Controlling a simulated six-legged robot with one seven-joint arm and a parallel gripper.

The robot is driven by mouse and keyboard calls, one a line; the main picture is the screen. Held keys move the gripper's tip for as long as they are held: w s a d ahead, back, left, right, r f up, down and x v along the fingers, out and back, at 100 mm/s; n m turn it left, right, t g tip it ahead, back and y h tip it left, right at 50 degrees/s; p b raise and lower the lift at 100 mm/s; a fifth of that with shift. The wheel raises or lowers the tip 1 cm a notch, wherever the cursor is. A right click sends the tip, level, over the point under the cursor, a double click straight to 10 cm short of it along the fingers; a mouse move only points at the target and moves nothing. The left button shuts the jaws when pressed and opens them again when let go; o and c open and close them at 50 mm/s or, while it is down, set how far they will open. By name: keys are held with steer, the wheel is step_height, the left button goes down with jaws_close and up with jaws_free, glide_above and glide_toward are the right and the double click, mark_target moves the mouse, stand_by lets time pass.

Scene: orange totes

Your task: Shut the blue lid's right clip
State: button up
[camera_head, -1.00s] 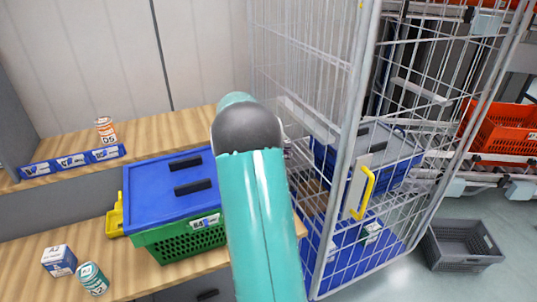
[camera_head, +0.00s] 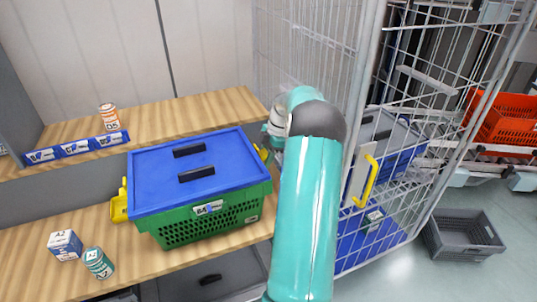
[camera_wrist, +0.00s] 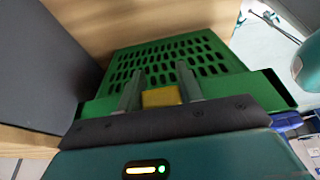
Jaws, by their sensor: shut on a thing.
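The blue lid (camera_head: 205,170) lies on the green crate (camera_head: 182,233) on the wooden bench. The right yellow clip (camera_head: 262,152) shows at the lid's right edge, partly hidden by my arm. In the wrist view, the yellow clip (camera_wrist: 161,97) sits between the two fingers of my gripper (camera_wrist: 159,85), against the perforated green crate wall (camera_wrist: 222,62). My gripper is shut on this clip. In the head view my arm hides most of my gripper. The left yellow clip (camera_head: 119,204) sticks out at the crate's left side.
A wire cage trolley (camera_head: 362,95) with a yellow handle (camera_head: 371,180) stands close to the right of the bench. An orange-and-white can (camera_head: 108,117) stands on the back shelf.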

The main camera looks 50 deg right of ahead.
steer(key=shift+w+a+f+t+y, duration=0.15)
steer(key=shift+a+t+y, duration=0.15)
steer(key=shift+y, duration=0.25)
steer(key=shift+w+a+f+t+y, duration=0.1)
steer(key=shift+a+f+t+y, duration=0.1)
steer(key=shift+t+y, duration=0.3)
steer(key=o, duration=1)
steer(key=shift+r, duration=0.1)
